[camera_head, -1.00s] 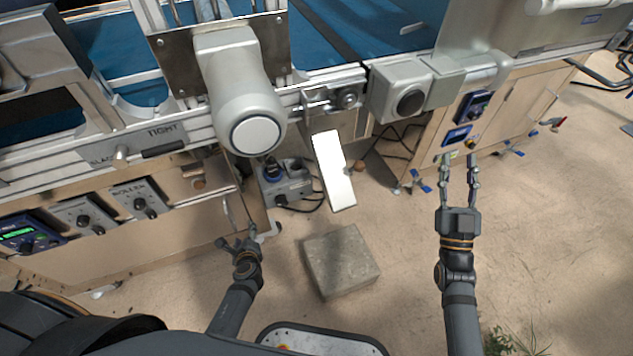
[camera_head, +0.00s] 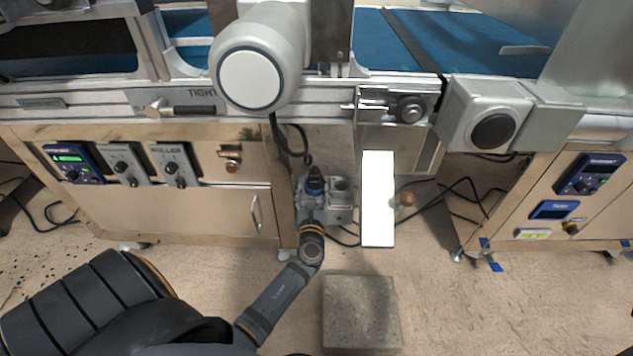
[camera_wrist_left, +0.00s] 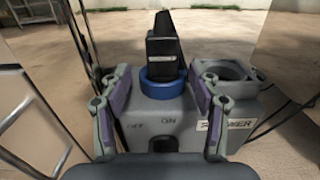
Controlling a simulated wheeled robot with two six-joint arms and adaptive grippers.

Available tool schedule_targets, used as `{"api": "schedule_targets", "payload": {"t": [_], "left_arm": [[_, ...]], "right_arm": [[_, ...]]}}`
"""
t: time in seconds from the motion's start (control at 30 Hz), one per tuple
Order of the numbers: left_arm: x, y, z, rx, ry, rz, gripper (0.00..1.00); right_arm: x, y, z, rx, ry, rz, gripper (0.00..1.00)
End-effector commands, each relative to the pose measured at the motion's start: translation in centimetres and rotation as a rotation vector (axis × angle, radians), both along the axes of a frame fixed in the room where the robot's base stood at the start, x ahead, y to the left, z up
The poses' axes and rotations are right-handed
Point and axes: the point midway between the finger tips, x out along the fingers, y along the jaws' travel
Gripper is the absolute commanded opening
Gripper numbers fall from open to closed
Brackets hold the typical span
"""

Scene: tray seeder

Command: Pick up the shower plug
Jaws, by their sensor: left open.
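The shower plug is a black plug with a blue ring (camera_wrist_left: 161,90), standing upright in a grey control box (camera_wrist_left: 150,125) marked OFF and ON. In the head view the plug (camera_head: 315,184) sits on the box's left side. My left gripper (camera_head: 312,212) reaches the box from the front. In the left wrist view its open fingers (camera_wrist_left: 165,76) stand on either side of the plug, with gaps visible between fingers and ring. An empty round socket (camera_wrist_left: 228,70) is to the right of the plug. My right gripper is out of view.
A white panel (camera_head: 378,200) hangs just right of the box. The machine's silver rail (camera_head: 180,100) and round grey housing (camera_head: 250,75) overhang above. A wooden cabinet (camera_head: 170,215) stands close on the left. A concrete block (camera_head: 362,312) lies on the floor in front.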

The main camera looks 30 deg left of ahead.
Motion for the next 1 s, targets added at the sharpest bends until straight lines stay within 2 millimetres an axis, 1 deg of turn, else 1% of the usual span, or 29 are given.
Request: {"api": "schedule_targets", "payload": {"t": [0.07, 0.3, 0.37, 0.47, 0.63, 1.0], "left_arm": [[0.2, 0.1, 0.0, 0.001, -0.001, 0.0, 0.62], [3.7, 1.8, 0.1, 0.001, -0.002, -0.001, 0.62], [4.2, 2.2, 0.1, 0.001, 0.0, -0.001, 0.62], [4.6, 2.4, 0.2, -0.001, 0.001, -0.001, 0.62], [4.6, 2.4, 0.2, -0.002, 0.001, -0.001, 0.62], [4.6, 2.4, 0.2, -0.001, 0.0, -0.001, 0.12]], "right_arm": [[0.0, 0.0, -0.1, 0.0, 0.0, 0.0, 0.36], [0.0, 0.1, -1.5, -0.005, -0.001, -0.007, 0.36], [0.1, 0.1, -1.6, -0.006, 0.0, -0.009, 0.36], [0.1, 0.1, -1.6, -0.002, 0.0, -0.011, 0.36], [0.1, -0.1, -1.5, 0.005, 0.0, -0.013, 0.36], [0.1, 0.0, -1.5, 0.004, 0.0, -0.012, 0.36]]}}
